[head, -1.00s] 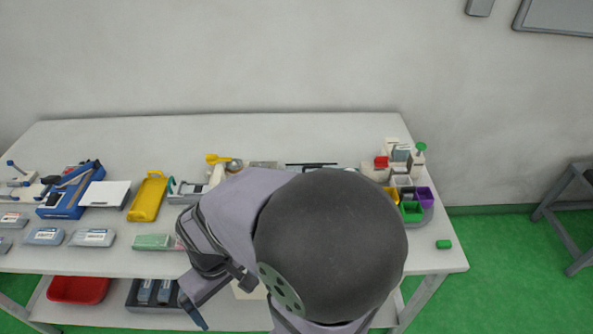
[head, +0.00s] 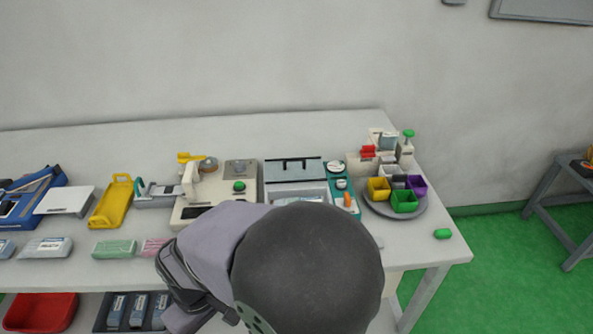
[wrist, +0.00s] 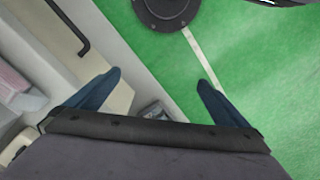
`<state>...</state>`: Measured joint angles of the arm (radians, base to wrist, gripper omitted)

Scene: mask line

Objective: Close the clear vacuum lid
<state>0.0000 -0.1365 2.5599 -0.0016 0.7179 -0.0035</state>
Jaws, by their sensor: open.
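The clear vacuum lid (head: 294,171) stands raised at the back of the vacuum machine in the head view, with a black handle on it. The open machine body (head: 315,197) lies in front, its near side hidden by my arm. My gripper (wrist: 155,97) shows in the wrist view with its two dark blue fingers wide apart and nothing between them. It is low, over the green floor beside a pale table or cabinet edge, away from the lid. Its fingers are not clearly visible in the head view.
A beige device with a green button (head: 239,186) stands left of the machine, and a teal device (head: 345,190) stands right. A round grey tray (head: 418,212) holds coloured bins. A black bar handle (wrist: 80,35) shows in the wrist view. The table's back strip is clear.

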